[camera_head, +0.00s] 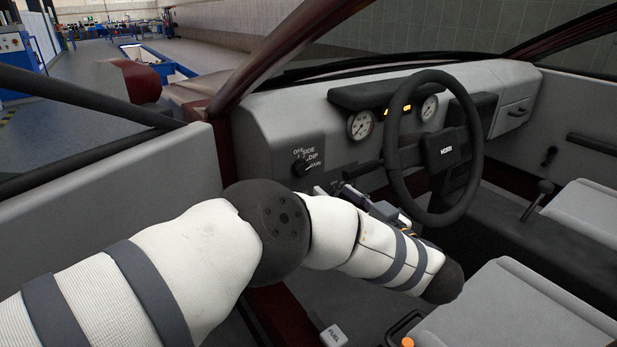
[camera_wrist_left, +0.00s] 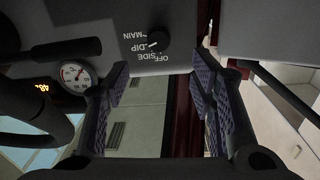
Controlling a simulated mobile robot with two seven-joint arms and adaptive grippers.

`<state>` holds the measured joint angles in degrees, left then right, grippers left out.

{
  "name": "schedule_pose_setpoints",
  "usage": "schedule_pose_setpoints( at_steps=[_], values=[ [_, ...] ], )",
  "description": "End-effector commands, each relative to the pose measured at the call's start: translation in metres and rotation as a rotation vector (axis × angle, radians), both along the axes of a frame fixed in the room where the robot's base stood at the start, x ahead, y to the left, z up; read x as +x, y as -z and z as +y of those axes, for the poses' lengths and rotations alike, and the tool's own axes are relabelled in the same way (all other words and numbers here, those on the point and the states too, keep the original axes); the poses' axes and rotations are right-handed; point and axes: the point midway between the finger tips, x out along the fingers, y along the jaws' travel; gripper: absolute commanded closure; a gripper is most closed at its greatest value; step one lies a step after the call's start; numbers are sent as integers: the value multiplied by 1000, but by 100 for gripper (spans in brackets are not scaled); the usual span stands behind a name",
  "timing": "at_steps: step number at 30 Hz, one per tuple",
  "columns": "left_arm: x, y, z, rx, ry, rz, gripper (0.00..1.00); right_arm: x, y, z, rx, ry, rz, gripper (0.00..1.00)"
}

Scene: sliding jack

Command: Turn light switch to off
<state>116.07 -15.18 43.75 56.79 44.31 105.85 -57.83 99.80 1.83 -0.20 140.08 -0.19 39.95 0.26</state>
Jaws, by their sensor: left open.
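The light switch is a round black knob (camera_head: 302,168) on the grey dashboard, left of the steering wheel, with OFF, SIDE, DIP and MAIN printed around it. In the left wrist view the knob (camera_wrist_left: 159,38) and its labels appear upside down. Its pale mark seems to point toward DIP, though it is small. My left gripper (camera_head: 328,190) is below and slightly right of the knob, partly hidden behind my arm. In the left wrist view its two padded fingers (camera_wrist_left: 160,82) are spread apart with nothing between them, and the knob lies beyond their tips. My right gripper is not in view.
The black steering wheel (camera_head: 436,148) and a stalk (camera_head: 362,170) are close to the right of my left gripper. Round gauges (camera_head: 360,125) sit above it. The door (camera_head: 110,198) and red pillar (camera_head: 262,62) are at left. Seats (camera_head: 510,305) are at lower right.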

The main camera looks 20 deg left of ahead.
Motion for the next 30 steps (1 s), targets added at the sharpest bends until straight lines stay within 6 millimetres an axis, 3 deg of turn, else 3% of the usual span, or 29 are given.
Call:
schedule_pose_setpoints(
  at_steps=[12,17,24,26,30],
  values=[
    [63,1,74,1,2,-2,50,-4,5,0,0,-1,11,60],
    [73,0,85,2,3,-3,50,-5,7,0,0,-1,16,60],
    [75,-1,87,2,5,-4,50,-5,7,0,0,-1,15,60],
    [74,-1,86,2,5,-4,59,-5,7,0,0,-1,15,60],
    [74,-1,86,2,5,-4,90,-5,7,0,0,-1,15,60]
  ],
)
